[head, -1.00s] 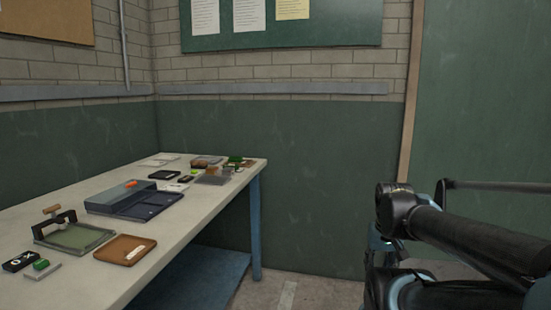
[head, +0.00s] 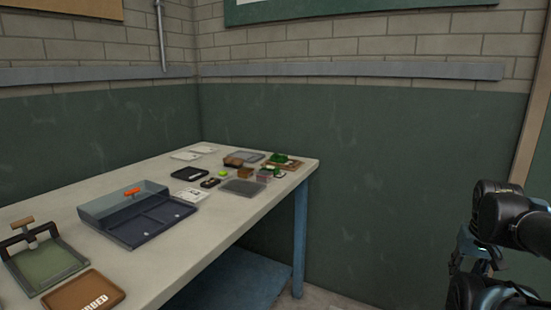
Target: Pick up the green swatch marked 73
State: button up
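No number 73 can be read on anything in the head view, so I cannot tell which item is the green swatch. Several small green items sit at the far right end of the table (head: 150,262). One dark green piece (head: 281,158) is on a brown tray (head: 297,164). A small yellow-green item (head: 223,173) lies to its left. My arm shows at the right edge, away from the table; its gripper fingers are not in view.
A blue-grey divided case (head: 150,229) with an orange part, a green tray with a handle frame (head: 45,264) and a brown tray (head: 83,292) stand nearer. A white card (head: 190,194) and a grey tray (head: 243,187) lie farther back. The near right table edge is bare.

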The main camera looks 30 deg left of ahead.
aim_at(274, 157)
jog(key=u, duration=0.55)
jog(key=i, duration=1.05)
jog(key=u, duration=0.6)
